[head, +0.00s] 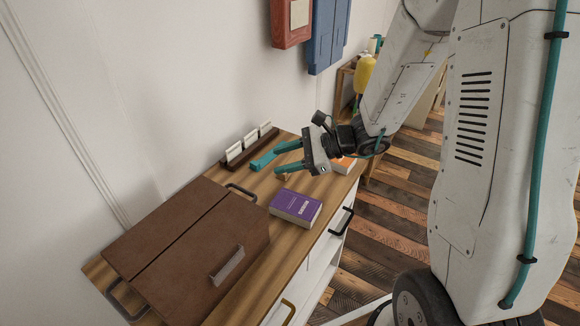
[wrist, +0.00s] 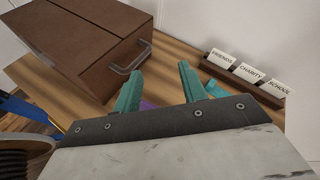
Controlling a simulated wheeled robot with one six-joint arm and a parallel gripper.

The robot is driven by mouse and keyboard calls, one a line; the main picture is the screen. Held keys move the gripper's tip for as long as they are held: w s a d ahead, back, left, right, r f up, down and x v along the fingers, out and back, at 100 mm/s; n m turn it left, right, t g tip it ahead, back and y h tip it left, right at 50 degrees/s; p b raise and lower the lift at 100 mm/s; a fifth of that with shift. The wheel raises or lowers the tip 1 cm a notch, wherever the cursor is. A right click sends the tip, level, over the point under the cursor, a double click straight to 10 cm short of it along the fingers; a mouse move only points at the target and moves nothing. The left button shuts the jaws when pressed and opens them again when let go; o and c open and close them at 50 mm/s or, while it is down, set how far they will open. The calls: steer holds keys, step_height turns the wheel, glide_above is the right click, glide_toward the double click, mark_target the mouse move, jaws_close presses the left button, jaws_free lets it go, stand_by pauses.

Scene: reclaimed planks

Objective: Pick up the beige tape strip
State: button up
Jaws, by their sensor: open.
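My gripper (head: 278,160) is open above the wooden cabinet top, its two teal fingers apart. In the wrist view my gripper (wrist: 160,71) has nothing visible between its fingertips. A small tan-brown piece (head: 283,177) lies just below the nearer finger in the head view. It is partly covered, and I cannot tell whether it is the beige tape strip. No other piece that is clearly a beige strip shows in either view.
A brown case (head: 190,240) fills the cabinet's near-left part. A purple book (head: 296,206) lies near the front edge. A teal object (head: 262,161) lies by a rack with white labels (head: 234,152). An orange-and-white item (head: 343,164) lies behind my gripper.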

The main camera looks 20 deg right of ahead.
steer(key=w+d+f+m+t+h, duration=0.1)
steer(key=d+f+m, duration=0.1)
steer(key=f, duration=0.1)
steer(key=w+d+f+m+t+h, duration=0.1)
steer(key=w+d+f+m+t, duration=0.1)
steer(key=f+m, duration=0.1)
steer(key=w+d+f+m+t+h, duration=0.1)
steer(key=w+d+f+m, duration=0.1)
steer(key=f, duration=0.3)
steer(key=shift+w+d+m, duration=0.2)
steer(key=shift+d+m, duration=0.4)
steer(key=shift+m, duration=0.1)
steer(key=shift+w+f, duration=0.2)
steer(key=shift+f, duration=0.15)
steer(key=x, duration=0.4)
steer(key=d+x, duration=0.1)
steer(key=x, duration=0.2)
steer(key=shift+w+a+f, duration=0.1)
steer(key=shift+w+f, duration=0.15)
steer(key=shift+w, duration=0.2)
jaws_close()
